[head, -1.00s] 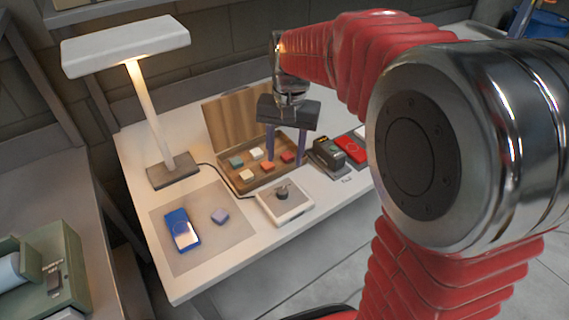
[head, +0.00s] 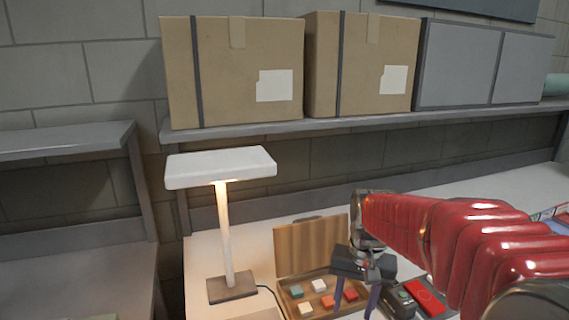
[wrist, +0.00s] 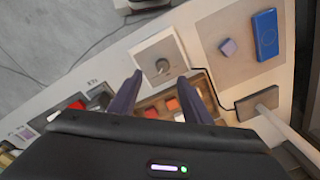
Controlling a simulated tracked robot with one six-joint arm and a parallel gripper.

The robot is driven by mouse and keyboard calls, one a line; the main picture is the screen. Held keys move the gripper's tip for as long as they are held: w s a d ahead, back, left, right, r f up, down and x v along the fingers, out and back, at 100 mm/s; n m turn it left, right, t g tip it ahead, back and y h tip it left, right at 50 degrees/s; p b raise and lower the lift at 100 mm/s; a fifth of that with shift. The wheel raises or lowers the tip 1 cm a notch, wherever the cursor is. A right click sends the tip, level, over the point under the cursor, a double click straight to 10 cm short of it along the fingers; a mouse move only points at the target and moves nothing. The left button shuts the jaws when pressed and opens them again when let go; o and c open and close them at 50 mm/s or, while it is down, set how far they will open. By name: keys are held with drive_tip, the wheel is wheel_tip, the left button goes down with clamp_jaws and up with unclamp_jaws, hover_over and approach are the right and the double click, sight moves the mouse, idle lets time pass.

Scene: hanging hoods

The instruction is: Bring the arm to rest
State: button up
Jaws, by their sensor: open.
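My gripper (head: 371,296) hangs at the end of my red-sleeved arm, fingers pointing down, in front of an open wooden case (head: 312,247). In the wrist view my gripper (wrist: 156,82) has its two dark fingers spread wide apart, with nothing between them. The case holds several small coloured blocks, orange, white, teal and red. Beyond the fingertips in the wrist view is a white box with a grey knob (wrist: 161,66).
A lit desk lamp (head: 222,170) stands left of the case. A shelf above carries cardboard boxes (head: 235,70) and grey bins (head: 457,65). A red device (head: 424,297) lies right of the gripper. In the wrist view, a blue device (wrist: 266,34) and a lilac block (wrist: 228,47) lie on a grey mat.

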drive_tip(key=s+r+n+t, duration=0.1)
drive_tip(key=s+r+t, duration=0.1)
drive_tip(key=s, duration=0.6)
drive_tip(key=s+r+n+t, duration=0.2)
drive_tip(key=s+r+t, duration=0.1)
drive_tip(key=s, duration=0.6)
drive_tip(key=shift+s+r+n, duration=0.15)
drive_tip(key=shift+s+n, duration=0.15)
drive_tip(key=shift+a, duration=0.1)
idle(2.7)
